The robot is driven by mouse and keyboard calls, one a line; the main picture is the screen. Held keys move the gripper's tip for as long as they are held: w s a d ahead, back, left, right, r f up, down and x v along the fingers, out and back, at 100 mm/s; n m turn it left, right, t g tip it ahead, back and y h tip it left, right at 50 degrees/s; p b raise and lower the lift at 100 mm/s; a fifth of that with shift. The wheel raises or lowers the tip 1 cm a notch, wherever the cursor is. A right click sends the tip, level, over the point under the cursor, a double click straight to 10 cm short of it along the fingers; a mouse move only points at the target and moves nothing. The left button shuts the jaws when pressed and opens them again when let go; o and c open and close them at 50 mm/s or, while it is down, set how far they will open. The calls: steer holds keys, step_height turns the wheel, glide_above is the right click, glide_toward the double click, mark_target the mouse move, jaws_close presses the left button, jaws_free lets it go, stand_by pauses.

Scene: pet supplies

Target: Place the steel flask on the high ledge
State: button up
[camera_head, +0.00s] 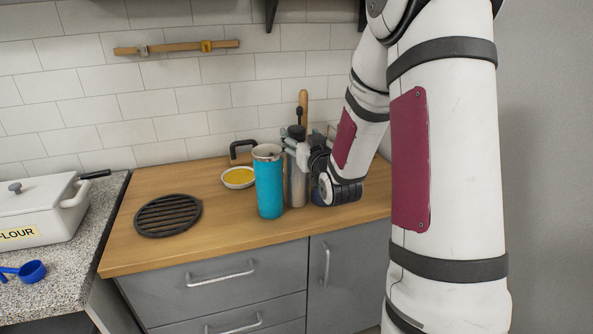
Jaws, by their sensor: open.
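The steel flask (296,184) stands upright on the wooden counter, with a dark lid, just right of a blue tumbler. My gripper (299,150) is open at the flask's upper part, reaching in from the right. Its fingers overlap the flask in the picture; whether they touch it I cannot tell. My gripper and wrist hide part of the flask's right side. The high ledge itself is not clearly seen; dark brackets (271,14) show at the top edge of the picture.
The blue tumbler (268,184) stands close against the flask's left side. A yellow-filled bowl (238,178), a black round grate (168,215) and a white flour box (40,212) are further left. A wooden rail (180,47) is on the tiled wall. The counter's front middle is clear.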

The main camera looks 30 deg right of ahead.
steer(key=shift+p+x, duration=0.3)
steer(key=shift+x, duration=2.05)
steer(key=shift+d+r, duration=0.15)
jaws_close()
